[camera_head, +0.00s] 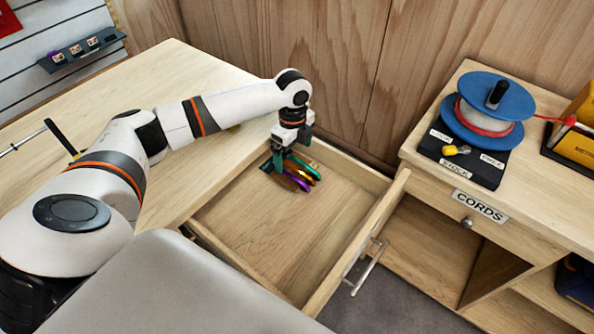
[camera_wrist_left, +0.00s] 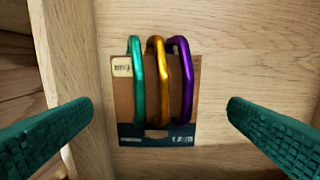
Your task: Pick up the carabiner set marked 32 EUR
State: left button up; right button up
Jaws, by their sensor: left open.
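A carabiner set (camera_wrist_left: 158,85) of green, gold and purple carabiners on a brown and dark blue card shows in the left wrist view, lying on pale wood. Its price print is too small to read. In the head view the set (camera_head: 302,178) lies at the far end of an open drawer (camera_head: 275,240), partly hidden by my left gripper (camera_head: 284,170). My left gripper is open, and in the wrist view its green fingers (camera_wrist_left: 160,125) stand apart on either side of the card, touching nothing. My right gripper is not in view.
The drawer's walls stand close around the set, and its front with a metal handle (camera_head: 366,268) is at the right. A cabinet with a blue cord spool (camera_head: 488,105) stands further right. A slatted wall with a small shelf (camera_head: 82,48) is at the upper left. The drawer's near part is empty.

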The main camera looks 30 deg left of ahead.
aim_at(295, 165)
pick_arm(q)
jog(key=f, duration=0.5)
jog(key=shift+w+d+f+p, duration=0.1)
jog(key=shift+w+p, duration=0.15)
jog(key=shift+p, duration=0.15)
jog(key=c, duration=1.1)
jog(key=shift+c, duration=0.2)
